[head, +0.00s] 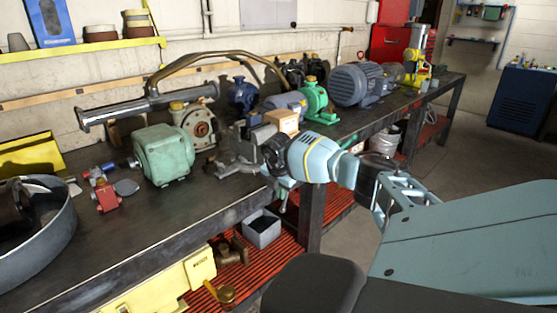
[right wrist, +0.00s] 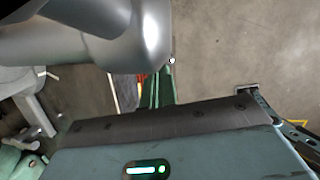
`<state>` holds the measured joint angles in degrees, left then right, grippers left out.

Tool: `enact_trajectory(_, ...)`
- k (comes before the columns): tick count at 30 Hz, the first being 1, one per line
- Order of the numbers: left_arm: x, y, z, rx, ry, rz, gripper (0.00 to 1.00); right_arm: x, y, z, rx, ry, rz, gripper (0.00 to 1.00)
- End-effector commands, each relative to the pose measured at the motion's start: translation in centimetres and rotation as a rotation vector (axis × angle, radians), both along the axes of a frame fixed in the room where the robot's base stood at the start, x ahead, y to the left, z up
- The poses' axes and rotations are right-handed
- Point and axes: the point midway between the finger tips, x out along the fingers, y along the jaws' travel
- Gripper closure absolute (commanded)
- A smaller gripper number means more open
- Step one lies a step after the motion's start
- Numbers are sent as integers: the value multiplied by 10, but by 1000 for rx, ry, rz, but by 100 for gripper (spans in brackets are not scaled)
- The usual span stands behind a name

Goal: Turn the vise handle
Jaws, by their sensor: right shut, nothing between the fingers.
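The vise (head: 238,166) is a grey metal tool at the front edge of the workbench in the head view. My right arm comes in from the right, and its gripper (head: 273,158) is at the front of the vise. The gripper looks shut, with nothing seen held in it. The hand covers the front of the vise, so I cannot make out the handle clearly or tell whether the fingers touch it. In the right wrist view a large shiny grey rounded part fills the upper left; the fingertips cannot be made out. My left gripper is not in view.
The dark workbench (head: 110,235) carries a green motor (head: 165,155), a large grey motor (head: 352,84) and a round grey pan (head: 50,240). A grey bin (head: 262,229) stands on the red lower shelf. Open floor lies to the right.

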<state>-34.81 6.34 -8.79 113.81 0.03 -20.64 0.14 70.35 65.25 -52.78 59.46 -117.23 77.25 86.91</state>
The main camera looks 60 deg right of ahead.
Motion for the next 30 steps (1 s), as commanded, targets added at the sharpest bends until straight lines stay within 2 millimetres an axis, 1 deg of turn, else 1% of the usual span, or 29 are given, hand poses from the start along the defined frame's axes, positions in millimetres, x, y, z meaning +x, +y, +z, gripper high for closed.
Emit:
enact_trajectory(6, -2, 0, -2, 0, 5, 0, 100, -3, -9, -8, 0, 5, -1, 100)
enact_trajectory(12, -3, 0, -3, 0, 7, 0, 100, -5, -14, -11, 0, 6, 0, 100)
enact_trajectory(30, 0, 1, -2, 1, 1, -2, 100, -7, -17, -14, -2, 11, -1, 100)
